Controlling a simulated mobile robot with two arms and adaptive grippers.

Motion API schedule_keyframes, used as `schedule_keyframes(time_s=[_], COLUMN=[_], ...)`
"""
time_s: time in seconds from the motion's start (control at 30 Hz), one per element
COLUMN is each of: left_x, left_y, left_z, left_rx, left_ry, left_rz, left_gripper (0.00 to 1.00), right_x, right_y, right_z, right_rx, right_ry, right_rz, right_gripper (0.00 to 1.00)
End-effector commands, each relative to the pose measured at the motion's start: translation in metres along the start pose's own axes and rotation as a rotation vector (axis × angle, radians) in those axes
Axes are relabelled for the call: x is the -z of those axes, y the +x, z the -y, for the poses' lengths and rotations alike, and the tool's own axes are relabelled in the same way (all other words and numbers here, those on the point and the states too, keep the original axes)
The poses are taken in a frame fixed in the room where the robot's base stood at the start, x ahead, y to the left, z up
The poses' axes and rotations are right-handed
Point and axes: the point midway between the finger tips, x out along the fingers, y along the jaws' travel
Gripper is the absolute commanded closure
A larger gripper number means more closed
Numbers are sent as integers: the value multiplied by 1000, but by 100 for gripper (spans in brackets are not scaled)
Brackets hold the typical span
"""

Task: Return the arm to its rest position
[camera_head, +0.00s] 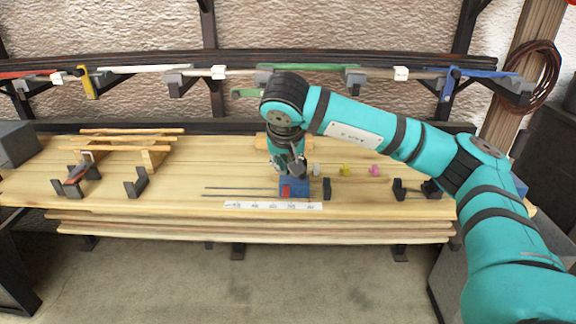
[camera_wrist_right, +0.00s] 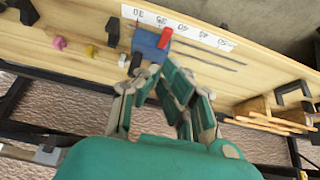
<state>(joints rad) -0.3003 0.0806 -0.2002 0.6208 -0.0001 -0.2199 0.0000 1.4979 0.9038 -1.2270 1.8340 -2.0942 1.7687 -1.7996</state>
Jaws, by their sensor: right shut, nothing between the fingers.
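My right arm (camera_head: 345,127) comes in from the right and bends down over the wooden bench (camera_head: 150,200). My right gripper (camera_head: 297,170) is shut and empty, pointing down close to a blue block (camera_head: 300,186) with a red part (camera_head: 286,191) on it. In the wrist view the gripper (camera_wrist_right: 165,72) partly overlaps the bench, with the blue block (camera_wrist_right: 146,46) and red part (camera_wrist_right: 165,37) just beyond the fingers. I cannot tell whether the gripper touches the block. My left gripper is not in view.
Two thin dark rods (camera_head: 230,188) lie left of the block, behind a white scale (camera_head: 270,206). Small yellow (camera_head: 346,170) and pink (camera_head: 375,170) pieces stand right. Laths on dark supports (camera_head: 135,183) are at left. A wall rack (camera_head: 180,70) runs behind my arm.

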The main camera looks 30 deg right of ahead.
Motion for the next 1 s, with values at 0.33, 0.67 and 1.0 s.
schedule_keyframes(time_s=[0.33, 0.67, 1.0], left_x=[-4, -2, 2], left_y=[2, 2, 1], left_z=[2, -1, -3], left_rx=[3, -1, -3], left_ry=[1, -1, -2], left_rz=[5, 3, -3], left_gripper=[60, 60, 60], right_x=[-5, -5, -90], right_y=[-11, -10, 42], right_z=[0, 0, 88], right_rx=[-2, -1, 240], right_ry=[1, 0, 289], right_rz=[0, 0, 458], right_gripper=[100, 100, 100])
